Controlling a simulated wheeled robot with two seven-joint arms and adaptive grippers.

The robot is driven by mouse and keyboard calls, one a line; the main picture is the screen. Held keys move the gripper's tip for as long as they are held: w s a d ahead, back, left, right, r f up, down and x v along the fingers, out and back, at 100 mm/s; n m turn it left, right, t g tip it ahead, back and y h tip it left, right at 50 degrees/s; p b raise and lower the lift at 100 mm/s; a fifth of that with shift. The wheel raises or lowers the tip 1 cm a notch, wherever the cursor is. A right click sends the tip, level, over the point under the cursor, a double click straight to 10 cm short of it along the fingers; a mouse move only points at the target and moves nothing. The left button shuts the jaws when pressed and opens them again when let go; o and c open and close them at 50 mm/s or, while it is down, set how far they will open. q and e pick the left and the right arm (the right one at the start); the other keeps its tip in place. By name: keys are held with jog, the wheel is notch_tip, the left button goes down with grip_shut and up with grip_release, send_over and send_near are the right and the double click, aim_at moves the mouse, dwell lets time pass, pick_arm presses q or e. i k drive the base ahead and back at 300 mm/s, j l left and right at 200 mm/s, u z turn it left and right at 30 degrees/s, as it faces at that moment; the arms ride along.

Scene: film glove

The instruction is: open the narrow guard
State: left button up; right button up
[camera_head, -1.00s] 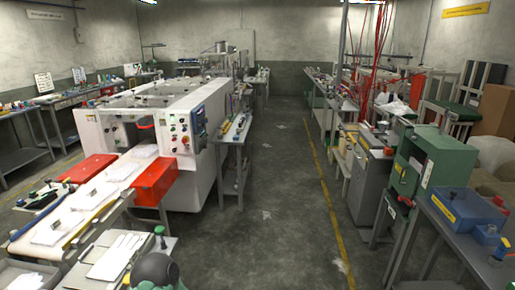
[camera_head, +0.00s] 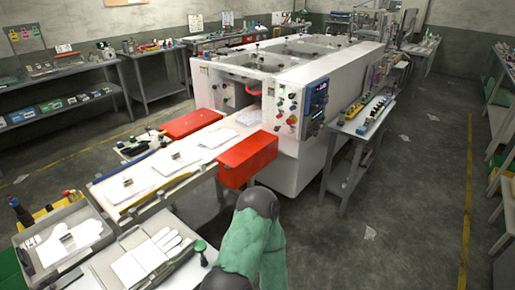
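A white machine (camera_head: 225,90) stands mid-view with a control panel on its near face. A conveyor runs out of its front opening toward me. Two red box-shaped covers flank the conveyor: one on the left (camera_head: 192,123) and one on the right (camera_head: 247,160). Both look closed. A red curved handle (camera_head: 253,88) shows at the machine opening. I cannot tell which part is the narrow guard. Part of my own green arm with a dark joint rises at the bottom middle, in front of the right cover. Neither gripper is in view.
Trays with white gloves (camera_head: 150,262) stand near the lower left. A narrow side table (camera_head: 360,125) with small coloured items stands right of the machine. Benches line the left wall.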

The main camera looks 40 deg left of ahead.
aim_at(232, 157)
jog(key=i+u, duration=0.25)
jog(key=i, duration=0.25)
jog(key=i+l+u, duration=0.1)
jog(key=i+u, duration=0.15)
jog(key=i, duration=0.2)
jog(key=i+l+u, duration=0.25)
jog(key=i, duration=0.2)
jog(key=i+j+u, duration=0.15)
jog(key=u, duration=0.3)
jog(key=i+u, duration=0.25)
jog(key=u, duration=0.2)
jog(key=i+u, duration=0.25)
jog(key=u, duration=0.25)
jog(key=i+u, duration=0.2)
jog(key=u, duration=0.25)
jog(key=i+z, duration=0.2)
jog(key=i, duration=0.15)
